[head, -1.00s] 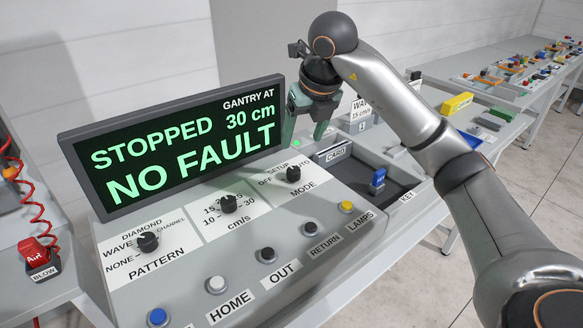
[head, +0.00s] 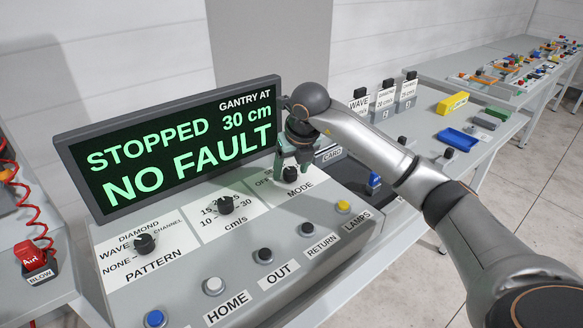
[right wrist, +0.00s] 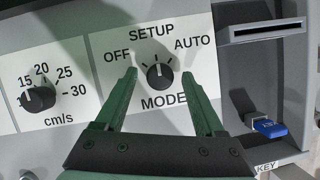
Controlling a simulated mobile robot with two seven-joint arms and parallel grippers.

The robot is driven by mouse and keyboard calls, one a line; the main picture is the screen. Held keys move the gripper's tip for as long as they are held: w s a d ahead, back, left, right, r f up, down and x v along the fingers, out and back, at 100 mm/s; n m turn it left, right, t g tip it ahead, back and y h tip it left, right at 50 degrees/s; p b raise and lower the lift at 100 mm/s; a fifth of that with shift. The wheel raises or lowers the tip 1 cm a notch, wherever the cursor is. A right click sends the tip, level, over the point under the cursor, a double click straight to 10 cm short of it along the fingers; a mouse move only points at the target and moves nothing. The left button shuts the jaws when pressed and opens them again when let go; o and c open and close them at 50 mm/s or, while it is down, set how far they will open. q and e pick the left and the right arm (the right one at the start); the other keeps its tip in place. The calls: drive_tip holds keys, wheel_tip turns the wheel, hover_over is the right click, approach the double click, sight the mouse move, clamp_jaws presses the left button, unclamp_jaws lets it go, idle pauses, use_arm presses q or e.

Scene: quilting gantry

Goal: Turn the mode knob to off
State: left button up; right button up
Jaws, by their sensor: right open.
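The black mode knob (right wrist: 160,76) is on a white plate marked OFF, SETUP and AUTO, and its white line points up toward SETUP. In the head view the knob (head: 289,174) is partly hidden under my right gripper (head: 293,165). My right gripper (right wrist: 159,75) is open, its green fingers on either side of the knob in the picture. Gaps show between the fingers and the knob; I cannot tell how far above the plate the tips are. My left gripper is not in view.
The display (head: 180,145) reads STOPPED, 30 cm, NO FAULT and stands close left of my right gripper. The speed knob (right wrist: 38,97) is left of the mode plate. A card slot (right wrist: 265,31) and a blue key (right wrist: 268,127) are to the right.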

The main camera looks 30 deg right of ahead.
clamp_jaws()
idle(0.5)
